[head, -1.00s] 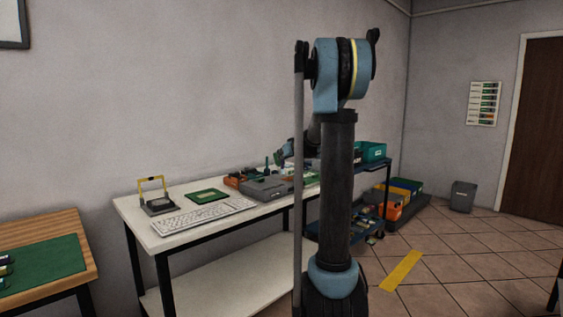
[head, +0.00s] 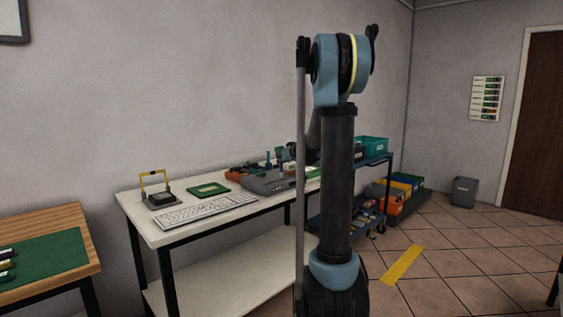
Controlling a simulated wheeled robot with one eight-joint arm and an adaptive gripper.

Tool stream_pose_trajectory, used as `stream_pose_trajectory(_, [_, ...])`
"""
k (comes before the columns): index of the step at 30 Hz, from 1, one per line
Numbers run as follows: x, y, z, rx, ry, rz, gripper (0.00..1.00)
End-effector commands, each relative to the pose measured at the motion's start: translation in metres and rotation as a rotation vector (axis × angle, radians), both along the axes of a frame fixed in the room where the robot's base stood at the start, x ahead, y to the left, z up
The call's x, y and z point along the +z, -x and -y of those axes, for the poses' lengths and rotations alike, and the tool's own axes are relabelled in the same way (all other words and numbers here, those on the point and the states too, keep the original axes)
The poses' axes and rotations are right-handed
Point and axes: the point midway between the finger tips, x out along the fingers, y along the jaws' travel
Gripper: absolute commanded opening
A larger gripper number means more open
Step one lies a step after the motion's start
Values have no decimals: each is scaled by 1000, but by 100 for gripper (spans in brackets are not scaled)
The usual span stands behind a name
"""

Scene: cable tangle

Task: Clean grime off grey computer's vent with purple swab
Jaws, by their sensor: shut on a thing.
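The grey computer (head: 262,187) lies flat on the white workbench (head: 160,232), right of the keyboard. Its vent and any grime are too small to make out. My gripper (head: 281,155) is small and partly hidden behind my own arm, above the back right part of the computer. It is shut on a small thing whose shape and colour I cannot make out. I cannot tell whether that thing touches the computer. I cannot pick out the purple swab.
A keyboard (head: 205,210), a green board (head: 208,190) and a yellow-framed stand (head: 158,190) sit on the bench's left. Orange items (head: 237,174) and a small teal upright thing (head: 268,161) stand behind the computer. A blue cart (head: 372,160) with bins is at right.

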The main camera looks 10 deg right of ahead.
Motion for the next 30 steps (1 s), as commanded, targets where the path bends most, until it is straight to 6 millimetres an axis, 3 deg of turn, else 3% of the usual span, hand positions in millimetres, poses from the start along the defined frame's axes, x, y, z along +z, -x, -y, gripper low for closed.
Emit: stream_pose_trajectory(30, [-7, 0, 0, 0, 0, 0, 0])
